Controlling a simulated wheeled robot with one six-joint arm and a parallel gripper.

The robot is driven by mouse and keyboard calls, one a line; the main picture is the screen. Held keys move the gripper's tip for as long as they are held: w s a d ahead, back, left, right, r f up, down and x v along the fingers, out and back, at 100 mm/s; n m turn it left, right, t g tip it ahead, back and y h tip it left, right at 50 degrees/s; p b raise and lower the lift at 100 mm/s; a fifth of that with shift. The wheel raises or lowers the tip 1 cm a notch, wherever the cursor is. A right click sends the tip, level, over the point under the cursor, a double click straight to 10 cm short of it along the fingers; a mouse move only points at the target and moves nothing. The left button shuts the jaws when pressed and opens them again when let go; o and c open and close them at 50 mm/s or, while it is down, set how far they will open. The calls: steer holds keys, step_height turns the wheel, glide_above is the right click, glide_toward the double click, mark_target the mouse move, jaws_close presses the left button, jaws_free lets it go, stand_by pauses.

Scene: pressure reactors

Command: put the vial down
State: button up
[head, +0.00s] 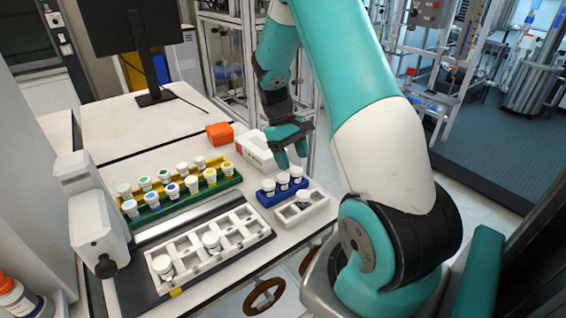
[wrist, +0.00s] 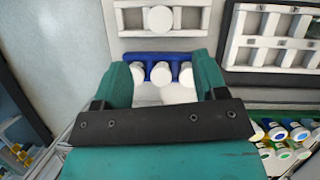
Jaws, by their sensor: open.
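My gripper (head: 292,158) is open and hangs above the back edge of a small blue rack (head: 268,200). No vial shows clearly held in it. Three white-capped vials stand upright in the blue rack, at the left (head: 268,186), middle (head: 282,181) and right (head: 296,174). In the wrist view the fingers (wrist: 163,82) are spread wide, with the blue rack (wrist: 163,56) and its vials between and beyond them. A white shape between the fingers is partly hidden by the gripper. I cannot tell which vial the task means.
A small white rack with one vial (head: 302,198) stands in front of the blue rack. A larger white rack (head: 187,253) on a dark tray holds two vials. Green and yellow racks (head: 190,198) hold several vials. A white box (head: 258,150) and an orange box (head: 219,134) stand behind.

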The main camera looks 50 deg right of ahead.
steer(key=a+r+n+t, duration=0.2)
steer(key=a+r, duration=0.4)
steer(key=a, duration=0.4)
steer(key=a+r+n+t, duration=0.2)
steer(key=a+r, duration=0.3)
steer(key=a, duration=0.6)
steer(key=s+a+r+n+y, duration=0.2)
steer(key=s+a+r, duration=0.1)
steer(key=s+a, duration=0.4)
steer(key=s+a+r+n+y, duration=0.1)
steer(key=s+a+r+n, duration=0.1)
steer(key=s+a, duration=0.5)
steer(key=shift+s+a+r+t+y, duration=0.3)
steer(key=shift+r+y, duration=0.1)
steer(key=shift+r, duration=0.2)
